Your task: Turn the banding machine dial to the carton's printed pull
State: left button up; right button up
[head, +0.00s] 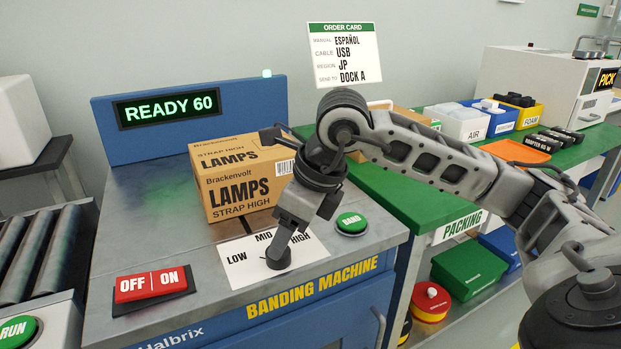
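The banding machine (150,215) has a plate (240,274) printed LOW, MID and HIGH. A dark round dial (277,263) shows at the plate's front, and its pointer is hidden. My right gripper (283,248) reaches down over the dial with its tip at or on it. Its fingers overlap in view, so I cannot tell whether it is open or shut on the dial. The carton (233,185) on the machine reads Brackenvolt LAMPS, STRAP HIGH. The display (168,108) reads READY 60. My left gripper is not in view.
A green BAND button (351,223) sits right of the plate, and a red OFF/ON switch (152,284) sits left. A roller conveyor (40,250) is at the left. The green packing table (400,206) with bins stands at the right. An order card (344,54) hangs behind.

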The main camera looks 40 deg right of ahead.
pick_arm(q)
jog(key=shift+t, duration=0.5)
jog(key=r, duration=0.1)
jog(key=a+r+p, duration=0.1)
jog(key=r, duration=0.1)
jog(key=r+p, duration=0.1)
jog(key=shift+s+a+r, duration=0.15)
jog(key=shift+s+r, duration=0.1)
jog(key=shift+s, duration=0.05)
pick_arm(e)
jog(key=v, duration=1.1)
jog(key=shift+r, duration=0.4)
jog(key=shift+s+d, duration=0.1)
